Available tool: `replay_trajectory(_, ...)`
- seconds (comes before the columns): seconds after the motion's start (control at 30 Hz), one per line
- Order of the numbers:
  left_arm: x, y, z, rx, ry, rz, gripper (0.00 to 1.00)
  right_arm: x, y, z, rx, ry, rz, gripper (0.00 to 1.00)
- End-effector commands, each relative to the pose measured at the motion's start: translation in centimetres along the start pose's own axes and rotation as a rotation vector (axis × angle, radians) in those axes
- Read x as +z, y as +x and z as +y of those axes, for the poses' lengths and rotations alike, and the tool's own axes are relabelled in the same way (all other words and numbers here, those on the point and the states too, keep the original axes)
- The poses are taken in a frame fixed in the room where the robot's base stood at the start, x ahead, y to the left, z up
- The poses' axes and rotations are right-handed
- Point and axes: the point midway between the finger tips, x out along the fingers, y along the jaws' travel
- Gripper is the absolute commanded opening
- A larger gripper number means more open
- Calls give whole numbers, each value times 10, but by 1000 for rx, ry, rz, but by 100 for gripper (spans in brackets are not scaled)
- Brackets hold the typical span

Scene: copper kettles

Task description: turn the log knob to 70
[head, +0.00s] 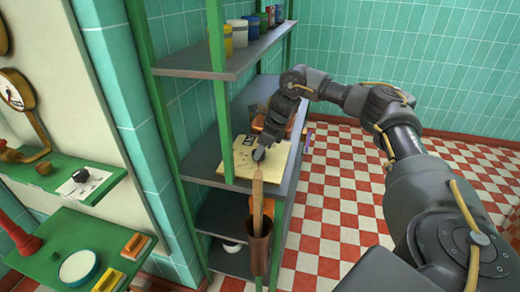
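A cream board (238,167) with black marks lies on the middle grey shelf of a green-posted rack. My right gripper (259,154) comes in from the right and points down over this board. It covers part of the board, and whether it touches anything there is unclear. Its fingers are too small and dark to show a gap. A dark round knob (81,175) sits on a white plate with fine marks, on a green ledge at the left, well apart from my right gripper. No number is readable, and I cannot tell which part is the log knob. My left gripper is out of view.
Colored cans (238,32) stand on the upper shelf (205,62). A brown holder (257,247) with a wooden handle hangs at the rack's front. A lower green ledge (85,235) bears a white bowl (78,267). The checkered floor (335,210) at right is clear.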

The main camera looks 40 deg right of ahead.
Motion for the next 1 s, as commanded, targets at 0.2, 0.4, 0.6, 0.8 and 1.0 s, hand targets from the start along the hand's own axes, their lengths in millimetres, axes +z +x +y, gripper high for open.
replay_trajectory(0.2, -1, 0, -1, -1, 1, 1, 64, 1, 0, 2, 2, 1, 0, 19)
replay_trajectory(0.4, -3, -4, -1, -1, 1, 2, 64, 0, 0, 2, -12, 39, 2, 19)
replay_trajectory(0.6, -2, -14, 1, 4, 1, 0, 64, 1, -1, 3, -57, 146, 3, 19)
replay_trajectory(0.8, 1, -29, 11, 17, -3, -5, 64, 2, -2, 5, -124, 310, 4, 19)
replay_trajectory(1.0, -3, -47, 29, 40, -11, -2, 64, 3, -3, 6, -198, 486, 3, 19)
